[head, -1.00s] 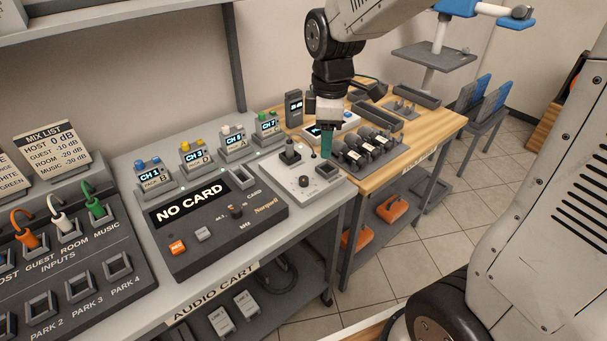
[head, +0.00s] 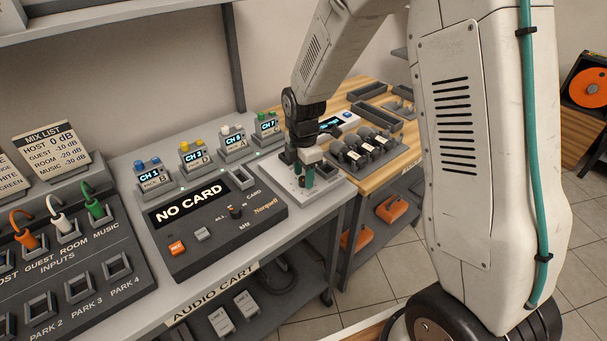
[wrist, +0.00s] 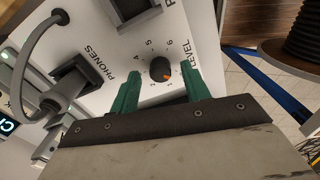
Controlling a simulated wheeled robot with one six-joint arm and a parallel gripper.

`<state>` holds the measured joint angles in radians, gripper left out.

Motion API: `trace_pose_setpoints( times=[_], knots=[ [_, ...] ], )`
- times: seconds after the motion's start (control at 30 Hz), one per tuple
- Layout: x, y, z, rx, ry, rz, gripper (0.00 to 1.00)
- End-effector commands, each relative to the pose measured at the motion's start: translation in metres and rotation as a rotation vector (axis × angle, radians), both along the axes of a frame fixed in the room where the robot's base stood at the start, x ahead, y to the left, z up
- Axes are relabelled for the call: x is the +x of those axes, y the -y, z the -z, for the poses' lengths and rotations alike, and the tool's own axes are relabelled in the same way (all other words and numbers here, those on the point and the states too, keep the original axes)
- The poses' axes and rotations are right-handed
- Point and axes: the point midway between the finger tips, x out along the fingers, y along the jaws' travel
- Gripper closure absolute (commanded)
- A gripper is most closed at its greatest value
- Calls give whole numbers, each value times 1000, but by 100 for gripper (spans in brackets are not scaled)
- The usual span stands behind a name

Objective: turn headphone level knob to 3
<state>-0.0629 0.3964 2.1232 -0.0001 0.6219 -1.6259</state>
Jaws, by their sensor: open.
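The headphone level knob (wrist: 157,66) is small, round and black with an orange pointer mark, on a white panel (wrist: 117,50) marked LEVEL and PHONES. In the wrist view the mark points to the lower right; the digits 4, 5 and 6 are readable above the knob, and the lower ones are small and unclear. My gripper (wrist: 159,75) is open, its two green fingers on either side of the knob with visible gaps. In the head view my gripper (head: 301,179) is low over the white panel box (head: 322,190) and hides the knob.
The dark NO CARD recorder (head: 215,215) is left of the box in the head view. Belt packs (head: 233,145) line the back.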

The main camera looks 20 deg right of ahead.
Motion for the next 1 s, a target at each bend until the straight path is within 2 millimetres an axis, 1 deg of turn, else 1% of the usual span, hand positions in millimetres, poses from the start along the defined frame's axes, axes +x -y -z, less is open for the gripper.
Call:
trace_pose_setpoints(
  times=[0.1,0.33,0.37,0.4,0.47,0.5,0.77,1.0],
  knots=[
    [0,0,6,0,-2,0,53],
    [0,0,6,0,0,1,53],
    [0,0,6,0,0,1,59],
    [0,0,6,0,0,1,70],
    [0,0,6,0,0,1,87],
    [0,0,6,0,0,1,98],
    [0,0,6,0,0,11,98],
    [0,0,6,0,0,101,98]
  ],
)
